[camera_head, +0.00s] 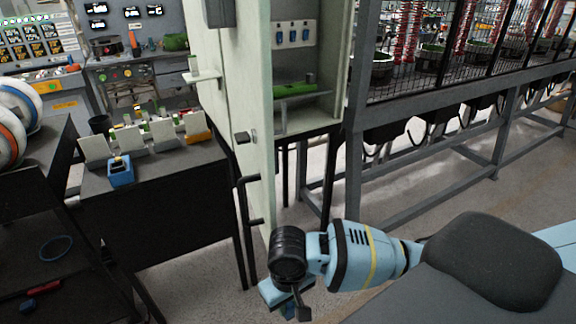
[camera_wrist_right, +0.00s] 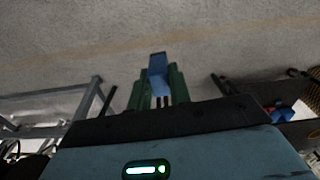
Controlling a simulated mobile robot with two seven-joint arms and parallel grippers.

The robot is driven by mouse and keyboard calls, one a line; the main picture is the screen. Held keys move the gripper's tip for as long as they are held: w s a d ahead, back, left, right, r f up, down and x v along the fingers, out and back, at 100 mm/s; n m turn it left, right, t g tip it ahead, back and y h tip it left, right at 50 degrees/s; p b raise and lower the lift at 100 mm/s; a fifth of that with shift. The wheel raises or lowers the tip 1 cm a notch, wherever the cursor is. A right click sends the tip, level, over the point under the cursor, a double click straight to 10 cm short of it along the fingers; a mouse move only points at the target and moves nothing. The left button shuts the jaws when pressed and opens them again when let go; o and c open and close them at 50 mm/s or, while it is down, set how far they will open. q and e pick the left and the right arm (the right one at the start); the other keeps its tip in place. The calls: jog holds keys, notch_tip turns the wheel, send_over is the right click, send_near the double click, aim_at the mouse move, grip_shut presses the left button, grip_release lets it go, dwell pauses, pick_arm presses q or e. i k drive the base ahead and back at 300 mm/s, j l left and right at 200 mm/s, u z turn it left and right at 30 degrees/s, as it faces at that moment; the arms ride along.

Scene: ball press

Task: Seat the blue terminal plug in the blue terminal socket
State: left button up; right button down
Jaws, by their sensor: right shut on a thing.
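The blue terminal plug (camera_wrist_right: 158,68) is in the right wrist view, held between the two green fingers of my right gripper (camera_wrist_right: 160,82). My right gripper (camera_head: 288,301) is low in the middle of the head view, in front of the pale green cabinet and over the floor; the plug cannot be made out clearly there. Blue sockets (camera_head: 292,35) sit on a white panel inside the open cabinet, well above and behind my gripper. Which one is the blue terminal socket I cannot tell. The plug is far from the panel. My left gripper is not in view.
The cabinet door (camera_head: 254,130) stands open beside my right arm, with dark handles. A green object (camera_head: 294,88) lies inside the cabinet. A dark table (camera_head: 165,165) at left holds white cards and a blue box (camera_head: 121,171). A wire-mesh rack (camera_head: 450,60) stands at right.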

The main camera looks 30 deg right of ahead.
aim_at(289, 92)
jog(key=l+u, duration=0.15)
jog(key=l, duration=0.3)
jog(key=k+l+u, duration=0.1)
jog(key=l, duration=0.3)
jog(key=l+u, duration=0.15)
jog(key=l, duration=0.3)
jog(key=k+l+u, duration=0.15)
jog(key=l, duration=0.25)
jog(key=k+l+u, duration=0.1)
jog(key=l, duration=0.3)
jog(key=l+u, duration=0.25)
jog(key=l, duration=0.5)
jog(key=i+l, duration=0.1)
jog(key=l, duration=0.2)
jog(key=i+l, duration=0.15)
jog(key=l, duration=0.1)
